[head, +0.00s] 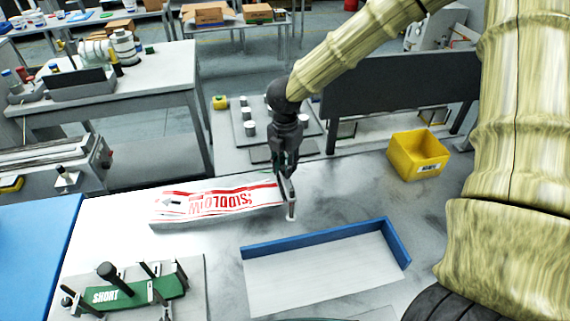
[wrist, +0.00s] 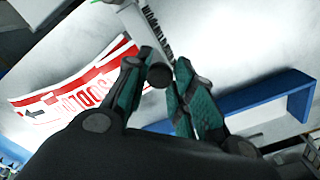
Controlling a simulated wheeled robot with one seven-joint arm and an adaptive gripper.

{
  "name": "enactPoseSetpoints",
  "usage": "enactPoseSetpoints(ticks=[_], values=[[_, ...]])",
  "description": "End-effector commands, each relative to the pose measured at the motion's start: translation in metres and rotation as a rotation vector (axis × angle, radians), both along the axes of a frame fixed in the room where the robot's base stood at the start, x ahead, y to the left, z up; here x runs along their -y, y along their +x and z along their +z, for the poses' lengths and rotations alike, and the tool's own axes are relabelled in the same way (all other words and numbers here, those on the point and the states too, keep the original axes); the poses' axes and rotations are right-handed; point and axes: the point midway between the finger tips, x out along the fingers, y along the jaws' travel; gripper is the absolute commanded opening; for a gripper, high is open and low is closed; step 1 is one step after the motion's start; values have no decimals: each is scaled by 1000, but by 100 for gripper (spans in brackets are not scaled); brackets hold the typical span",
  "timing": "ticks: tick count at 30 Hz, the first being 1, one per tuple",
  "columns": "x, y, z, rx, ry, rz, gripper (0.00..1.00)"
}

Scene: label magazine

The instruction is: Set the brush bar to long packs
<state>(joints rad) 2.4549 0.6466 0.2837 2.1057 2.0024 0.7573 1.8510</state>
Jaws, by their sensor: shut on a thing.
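A green bar marked SHORT (head: 140,294) with a black knob lies on a grey plate with several pegs at the lower left of the head view. I cannot tell for sure whether it is the brush bar. My gripper (head: 287,172) is well away from it, at the right end of a red and white printed strip (head: 215,202). The strip also shows in the wrist view (wrist: 75,88).
A white tray with a blue rim (head: 320,238) lies right of the strip. A yellow bin (head: 418,155) stands at the back right. A dark upright panel (head: 400,85) stands behind. A blue surface (head: 38,245) is at the left. The table between strip and tray is clear.

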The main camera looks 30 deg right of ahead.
Motion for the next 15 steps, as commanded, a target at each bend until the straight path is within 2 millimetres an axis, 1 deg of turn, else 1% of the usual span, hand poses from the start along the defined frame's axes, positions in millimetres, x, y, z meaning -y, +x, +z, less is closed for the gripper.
enactPoseSetpoints(ticks=[5,8,12,15], values=[[0,0,-2,-1,-1,0,0],[0,-1,-12,-2,-1,0,0],[0,-1,-31,-3,-2,0,0],[0,0,-35,-1,-2,0,0]])
